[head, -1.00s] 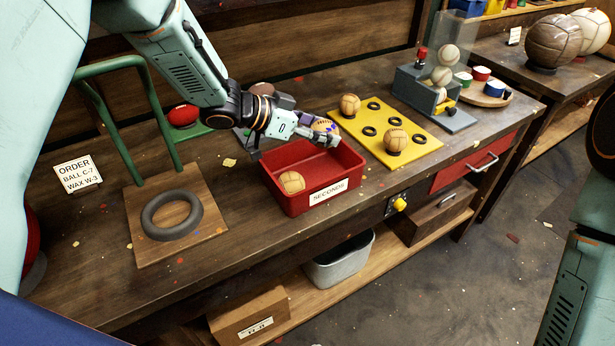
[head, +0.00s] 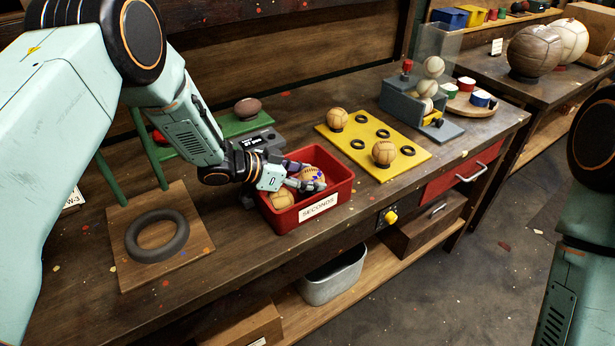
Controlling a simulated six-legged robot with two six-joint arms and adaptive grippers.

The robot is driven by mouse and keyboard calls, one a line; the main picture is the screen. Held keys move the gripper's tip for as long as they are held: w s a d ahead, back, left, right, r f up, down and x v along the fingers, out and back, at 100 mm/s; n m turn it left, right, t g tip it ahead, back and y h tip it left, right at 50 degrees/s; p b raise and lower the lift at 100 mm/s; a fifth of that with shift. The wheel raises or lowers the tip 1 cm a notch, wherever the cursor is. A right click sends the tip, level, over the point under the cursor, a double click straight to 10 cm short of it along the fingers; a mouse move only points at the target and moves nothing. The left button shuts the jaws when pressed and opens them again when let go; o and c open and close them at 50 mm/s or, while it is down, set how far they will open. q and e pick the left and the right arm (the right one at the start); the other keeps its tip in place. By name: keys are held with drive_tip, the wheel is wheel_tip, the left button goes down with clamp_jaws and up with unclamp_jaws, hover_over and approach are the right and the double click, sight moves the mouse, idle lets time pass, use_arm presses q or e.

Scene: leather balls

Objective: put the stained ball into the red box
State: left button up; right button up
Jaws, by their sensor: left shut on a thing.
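The red box (head: 346,190) labelled SECONDS stands near the bench's front edge. My left gripper (head: 307,184) reaches into its opening from the left. It is shut on the stained ball (head: 314,174), a tan ball with blue-purple marks, held inside the box's rim. Whether this ball touches the box floor I cannot tell. A plain tan ball (head: 282,200) lies in the box's left part, partly behind the gripper. My right arm shows at the right edge, but its gripper is out of view.
A yellow board (head: 408,168) with black rings and two tan balls lies right of the box. A grey ring (head: 157,236) on a wooden board lies left. A grey device (head: 262,140) stands behind the box. A dispenser (head: 405,92) stands farther right.

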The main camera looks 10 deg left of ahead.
use_arm(q)
drive_tip(key=shift+s+d+f, duration=0.1)
drive_tip(key=shift+s, duration=0.05)
drive_tip(key=o, duration=0.8)
drive_tip(key=shift+f, duration=0.15)
drive_tip(key=shift+o, duration=0.7)
drive_tip(key=shift+w+a+f, duration=0.15)
drive_tip(key=shift+w+a, duration=0.05)
drive_tip(key=shift+s+d, duration=0.1)
drive_tip(key=shift+s, duration=0.1)
drive_tip(key=shift+r, duration=0.65)
drive_tip(key=p+v, duration=0.2)
drive_tip(key=v, duration=0.9)
drive_tip(key=shift+a, duration=0.4)
